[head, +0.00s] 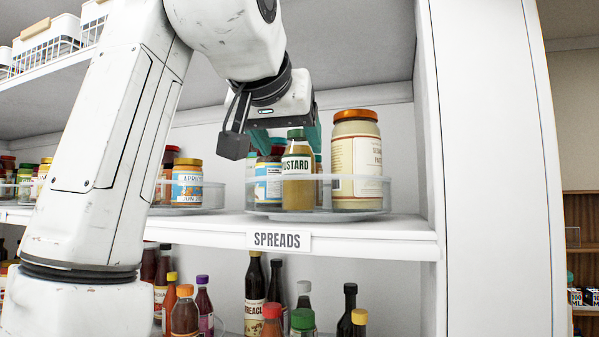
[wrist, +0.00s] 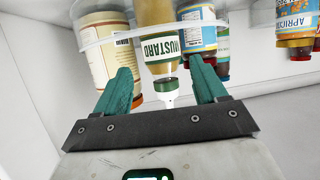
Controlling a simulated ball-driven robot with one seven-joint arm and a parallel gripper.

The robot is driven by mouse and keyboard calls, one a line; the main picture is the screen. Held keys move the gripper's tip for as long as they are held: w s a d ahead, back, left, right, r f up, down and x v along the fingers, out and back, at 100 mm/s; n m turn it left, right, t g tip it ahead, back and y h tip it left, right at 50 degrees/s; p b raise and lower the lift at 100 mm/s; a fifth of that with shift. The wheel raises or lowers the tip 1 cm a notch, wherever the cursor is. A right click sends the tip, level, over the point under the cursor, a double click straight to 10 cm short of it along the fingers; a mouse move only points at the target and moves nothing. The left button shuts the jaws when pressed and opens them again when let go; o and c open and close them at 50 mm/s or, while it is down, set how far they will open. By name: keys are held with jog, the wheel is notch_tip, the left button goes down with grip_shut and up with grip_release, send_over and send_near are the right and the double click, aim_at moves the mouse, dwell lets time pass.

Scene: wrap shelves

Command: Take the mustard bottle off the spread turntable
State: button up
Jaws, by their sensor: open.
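The mustard bottle (head: 298,192), yellow-brown with a white label and green cap, stands upright near the front of the clear-rimmed spread turntable (head: 333,212). In the wrist view the mustard bottle (wrist: 158,40) appears inverted, its green and white cap pointing down the picture. My gripper (head: 288,140) is open, reaching in from above at cap height. Its teal fingers show either side of the cap in both views; in the wrist view my gripper (wrist: 160,70) has a gap beside the bottle. I cannot tell whether either finger touches it.
A large orange-lidded jar (head: 356,165) stands close right of the bottle on the turntable. A blue-labelled jar (head: 268,182) is close at its left and behind. Another turntable holds an apricot jam jar (head: 187,185). The shelf's side wall (head: 427,150) bounds the right.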

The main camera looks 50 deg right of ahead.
aim_at(294, 155)
jog(key=p+x, duration=0.2)
jog(key=x, duration=0.6)
jog(key=shift+w+p, duration=0.1)
jog(key=shift+p, duration=0.25)
jog(key=shift+c, duration=0.2)
jog(key=c, duration=0.9)
jog(key=shift+a+r, duration=0.1)
jog(key=shift+c, duration=0.2)
jog(key=shift+r, duration=0.1)
